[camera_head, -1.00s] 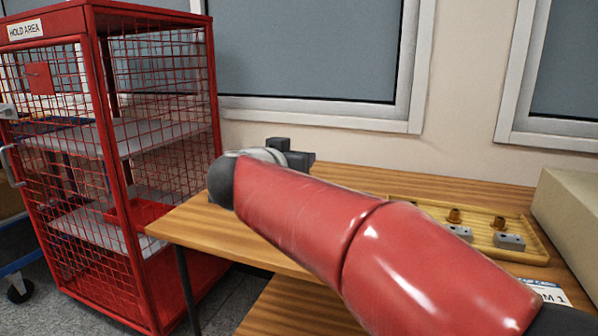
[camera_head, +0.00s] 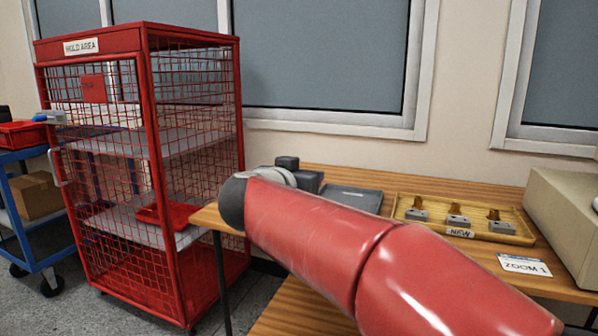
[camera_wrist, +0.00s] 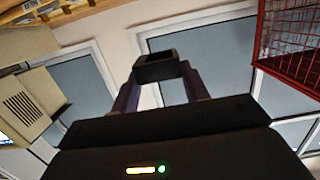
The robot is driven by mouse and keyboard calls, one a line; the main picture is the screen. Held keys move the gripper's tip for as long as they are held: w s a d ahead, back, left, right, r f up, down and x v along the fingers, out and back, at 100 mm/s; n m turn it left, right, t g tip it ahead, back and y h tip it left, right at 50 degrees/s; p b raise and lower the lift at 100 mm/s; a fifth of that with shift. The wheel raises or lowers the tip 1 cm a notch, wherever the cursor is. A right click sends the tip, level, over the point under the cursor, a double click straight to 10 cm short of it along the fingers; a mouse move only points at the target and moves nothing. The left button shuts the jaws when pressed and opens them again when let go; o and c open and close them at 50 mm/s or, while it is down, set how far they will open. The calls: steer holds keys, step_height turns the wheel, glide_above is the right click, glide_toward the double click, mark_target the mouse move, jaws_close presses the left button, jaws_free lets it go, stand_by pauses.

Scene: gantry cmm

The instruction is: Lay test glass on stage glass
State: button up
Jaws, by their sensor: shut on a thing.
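No stage glass can be made out in either view.
A wooden table (camera_head: 500,185) carries a flat dark grey slab (camera_head: 352,197), a yellow tray (camera_head: 412,200) with several small pieces, a ZOOM 1 card (camera_head: 524,265) and a beige box (camera_head: 566,225). A red mesh cage (camera_head: 157,200) and blue cart (camera_head: 35,265) stand left.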

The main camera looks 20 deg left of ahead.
steer(key=d+f, duration=1.1)
steer(key=f, duration=0.6)
steer(key=w+d+f, duration=0.1)
steer(key=d+f, duration=1)
steer(key=f, duration=0.6)
steer(key=w+d+f+y, duration=0.1)
steer(key=d+f, duration=1.1)
steer(key=f, duration=0.5)
steer(key=shift+w+n, duration=0.25)
steer(key=shift+n, duration=0.15)
steer(key=shift+d, duration=0.1)
